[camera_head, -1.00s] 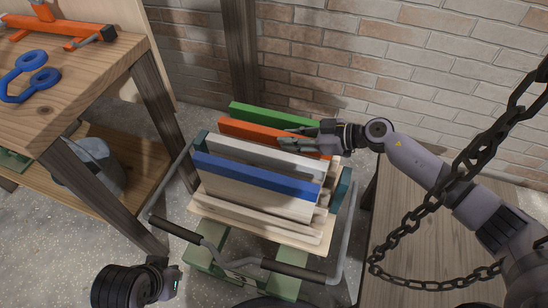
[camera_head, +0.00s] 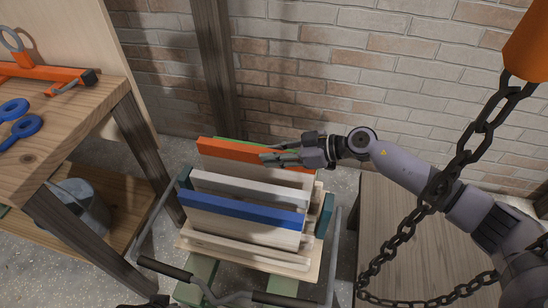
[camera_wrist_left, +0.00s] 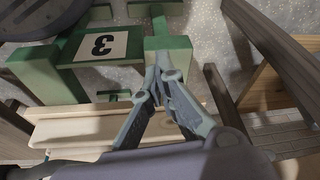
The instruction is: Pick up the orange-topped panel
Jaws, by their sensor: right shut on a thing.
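The orange-topped panel (camera_head: 228,149) stands upright in the rack of a cart, a pale board with an orange top edge. My right gripper (camera_head: 270,159) is shut on its top edge, right of the middle. The panel rises above its neighbours; its lower part is hidden behind the white-topped panel (camera_head: 240,187), so I cannot tell if its bottom is clear of the rack. My left gripper (camera_wrist_left: 159,64) has its fingertips together and empty in the left wrist view, above the cart; only a bit of that arm shows at the head view's bottom edge.
A blue-topped panel (camera_head: 245,209) stands in front, and a green-topped panel is mostly hidden behind. A wooden workbench (camera_head: 60,125) is at the left, a wooden table (camera_head: 415,225) at the right.

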